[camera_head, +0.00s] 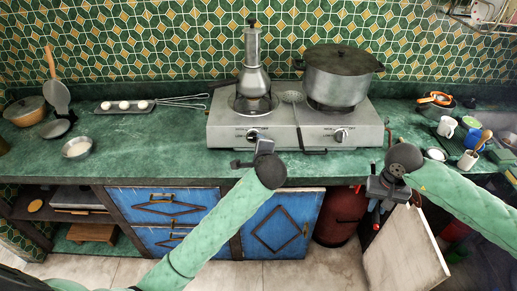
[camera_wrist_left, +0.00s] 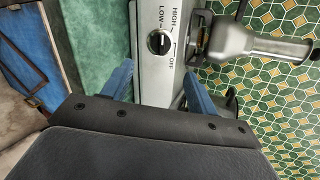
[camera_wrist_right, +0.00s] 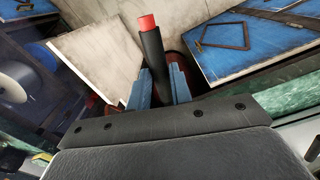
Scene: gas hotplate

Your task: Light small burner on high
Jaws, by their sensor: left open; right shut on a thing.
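The two-burner hotplate (camera_head: 223,135) stands on the green counter. A moka pot (camera_head: 254,70) is on its left burner and a large lidded pot (camera_head: 337,78) on its right burner. The left knob (camera_head: 253,136) shows in the left wrist view (camera_wrist_left: 159,42) beside HIGH, LOW and OFF marks; I cannot tell its exact setting. The right knob (camera_head: 341,135) is on the front too. My left gripper (camera_wrist_left: 158,82) is open, its fingers either side of the left knob's line but short of it. My right gripper (camera_wrist_right: 160,88) is shut on a black stick with a red end (camera_wrist_right: 149,45), in front of the counter.
A red gas cylinder (camera_head: 341,214) stands under the counter beside an open cabinet door (camera_head: 405,250). A tray with eggs (camera_head: 124,107) and a bowl (camera_head: 77,147) are at left. Cups (camera_head: 447,127) and a pan (camera_head: 435,103) are at right. Counter left of the hotplate is partly clear.

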